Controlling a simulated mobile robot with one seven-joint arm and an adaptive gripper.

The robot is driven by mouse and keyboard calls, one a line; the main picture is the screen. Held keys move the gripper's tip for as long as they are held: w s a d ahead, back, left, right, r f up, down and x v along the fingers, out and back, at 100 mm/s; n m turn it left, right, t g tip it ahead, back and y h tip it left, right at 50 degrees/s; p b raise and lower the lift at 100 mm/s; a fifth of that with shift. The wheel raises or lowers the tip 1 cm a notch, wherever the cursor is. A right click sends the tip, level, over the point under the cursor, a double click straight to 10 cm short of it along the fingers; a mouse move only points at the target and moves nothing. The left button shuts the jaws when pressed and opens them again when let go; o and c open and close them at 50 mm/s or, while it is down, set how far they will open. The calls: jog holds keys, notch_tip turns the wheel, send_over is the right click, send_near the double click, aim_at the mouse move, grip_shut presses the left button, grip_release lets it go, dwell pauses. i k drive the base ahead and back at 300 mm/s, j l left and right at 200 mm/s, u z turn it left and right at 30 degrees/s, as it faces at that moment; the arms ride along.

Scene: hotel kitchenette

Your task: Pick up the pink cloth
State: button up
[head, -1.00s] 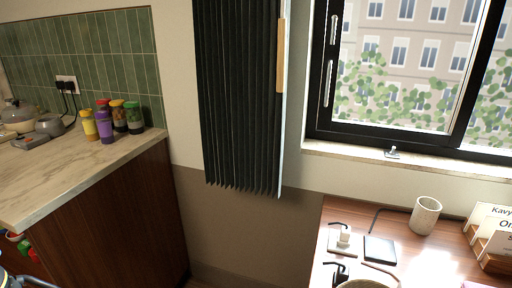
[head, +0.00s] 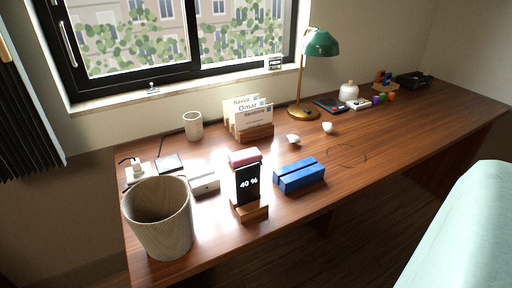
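A small dusty-pink item (head: 245,157), which looks like a folded or rolled cloth, shows on the wooden desk (head: 350,170). It is just behind and above a dark phone showing "40 %" (head: 247,185) on a wooden stand (head: 250,211). The phone hides its lower part, so I cannot tell what it rests on. My gripper is not in view.
A large woven bin (head: 160,218) stands at the desk's front left. A blue block-like holder (head: 299,175) is right of the phone. A card holder (head: 254,131), a cup (head: 193,126) and a green lamp (head: 321,43) stand behind. A pale green surface (head: 460,235) is at right.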

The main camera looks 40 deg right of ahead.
aim_at(237, 159)
jog(key=k+z, duration=0.1)
jog(key=z, duration=1.15)
jog(key=k+j+z, duration=0.1)
jog(key=j, duration=0.5)
jog(key=k+j+z, duration=0.15)
jog(key=j, duration=0.15)
